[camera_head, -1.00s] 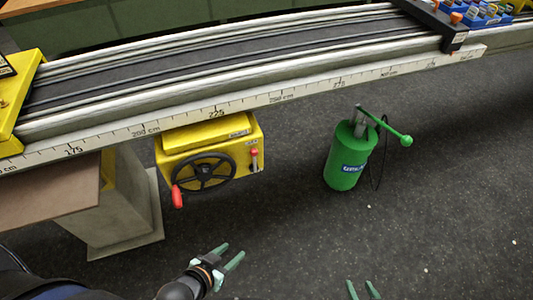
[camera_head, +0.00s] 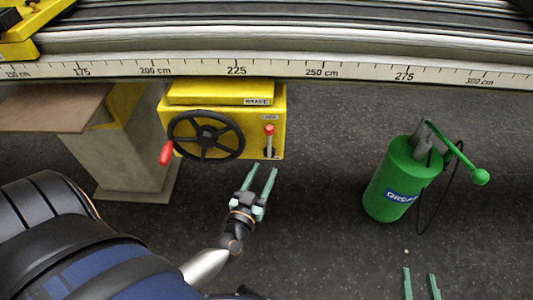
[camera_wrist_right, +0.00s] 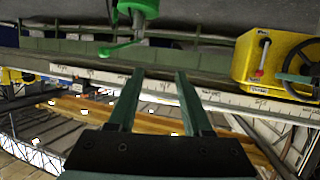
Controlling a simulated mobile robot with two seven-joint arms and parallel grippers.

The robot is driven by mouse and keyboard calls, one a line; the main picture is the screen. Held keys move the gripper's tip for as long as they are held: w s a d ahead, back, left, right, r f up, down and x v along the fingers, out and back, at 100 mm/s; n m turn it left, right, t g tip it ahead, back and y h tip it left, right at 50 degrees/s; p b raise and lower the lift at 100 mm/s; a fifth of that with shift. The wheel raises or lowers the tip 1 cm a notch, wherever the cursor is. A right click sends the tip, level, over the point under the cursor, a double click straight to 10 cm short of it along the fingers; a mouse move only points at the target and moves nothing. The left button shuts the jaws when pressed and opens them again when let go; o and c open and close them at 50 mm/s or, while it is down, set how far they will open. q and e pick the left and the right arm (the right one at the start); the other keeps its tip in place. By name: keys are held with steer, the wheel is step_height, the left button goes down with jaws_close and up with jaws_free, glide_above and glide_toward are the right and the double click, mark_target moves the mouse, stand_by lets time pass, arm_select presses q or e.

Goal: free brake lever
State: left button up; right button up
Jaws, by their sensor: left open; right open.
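The brake lever (camera_head: 269,138) is a short metal lever with a red knob on the right of the yellow brake box (camera_head: 255,118). It points up. In the right wrist view the lever (camera_wrist_right: 263,60) also shows, at the upper right. My left gripper (camera_head: 265,169) is open and empty, its two green fingers just below the lever in the head view and apart from it. My right gripper (camera_head: 421,283) is open at the bottom edge, well right of the box; its fingers (camera_wrist_right: 158,75) show empty in the right wrist view.
A black handwheel (camera_head: 206,136) with a red handle sits left of the lever. A scaled rail (camera_head: 330,72) runs above the box. A green grease pump (camera_head: 395,180) stands at right. A concrete pillar (camera_head: 135,160) and brown board (camera_head: 55,108) are at left. Floor between box and pump is clear.

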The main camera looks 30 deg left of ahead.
arm_select(q)
step_height(320, 180, down, 2)
steer(key=a+n+y+b, duration=0.1)
steer(key=a+y, duration=0.1)
steer(key=b, duration=0.2)
glide_toward(269, 137)
steer(key=x, duration=0.4)
steer(key=b+x, duration=0.1)
steer(key=x, duration=0.3)
steer(key=shift+w+a+r, duration=0.1)
steer(key=shift+w+r, duration=0.05)
steer(key=shift+r, duration=0.05)
arm_select(e)
step_height(269, 137, up, 17)
steer(key=w+n+t+y, duration=0.1)
steer(key=n+t+y, duration=0.2)
steer(key=t, duration=0.4)
steer(key=shift+a+f+n+y, duration=0.15)
steer(key=shift+a+n+y, duration=0.25)
steer(key=shift+y, duration=0.3)
arm_select(q)
jaws_close()
